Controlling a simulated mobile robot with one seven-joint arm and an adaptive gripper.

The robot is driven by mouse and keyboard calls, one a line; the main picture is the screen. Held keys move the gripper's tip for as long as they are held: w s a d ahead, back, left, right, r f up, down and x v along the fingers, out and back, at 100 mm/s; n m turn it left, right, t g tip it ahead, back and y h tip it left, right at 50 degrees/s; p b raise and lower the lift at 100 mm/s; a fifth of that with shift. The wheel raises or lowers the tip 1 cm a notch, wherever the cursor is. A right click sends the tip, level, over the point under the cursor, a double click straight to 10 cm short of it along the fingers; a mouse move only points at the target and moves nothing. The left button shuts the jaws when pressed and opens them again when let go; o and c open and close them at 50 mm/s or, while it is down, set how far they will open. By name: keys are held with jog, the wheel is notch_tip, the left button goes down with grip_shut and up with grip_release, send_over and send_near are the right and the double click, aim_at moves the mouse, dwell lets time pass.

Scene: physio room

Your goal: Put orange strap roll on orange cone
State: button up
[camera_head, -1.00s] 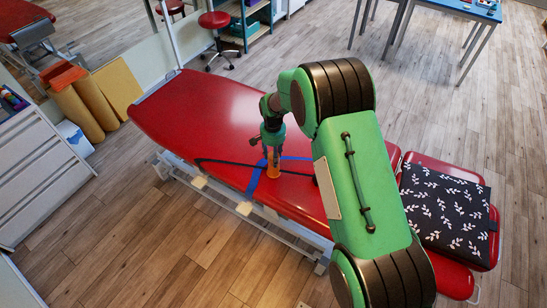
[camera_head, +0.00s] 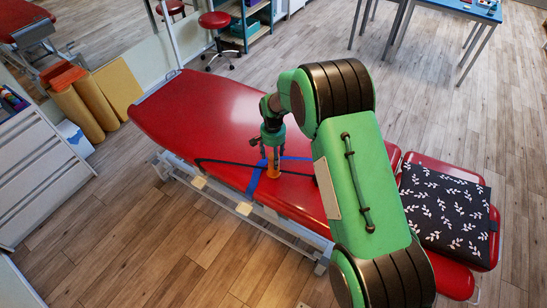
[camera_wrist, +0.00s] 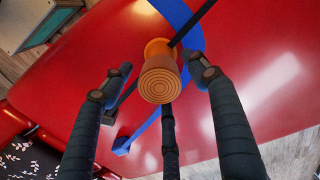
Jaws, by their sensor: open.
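The orange strap roll (camera_wrist: 160,84) shows its round, spiral end towards the wrist camera. A brighter orange piece, which looks like the orange cone (camera_wrist: 158,47), shows directly behind it, so the roll appears to rest on the cone's top. In the head view the orange cone (camera_head: 273,172) stands on the red treatment table, with the roll hard to make out under my gripper (camera_head: 271,152). My gripper (camera_wrist: 163,92) is open, its dark fingers spread around the roll with gaps showing at left and right. Whether the lower finger touches the roll cannot be told.
The red table (camera_head: 205,112) carries a blue strap (camera_head: 254,184) and a thin black strap (camera_head: 222,162) near the cone. A black leaf-patterned cushion (camera_head: 445,208) lies at the table's right end. The table's left half is clear.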

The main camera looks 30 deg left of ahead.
notch_tip(320, 180, up, 12)
jog(key=p, duration=0.1)
dwell(0.5)
jog(key=shift+a, duration=0.1)
dwell(0.4)
dwell(0.4)
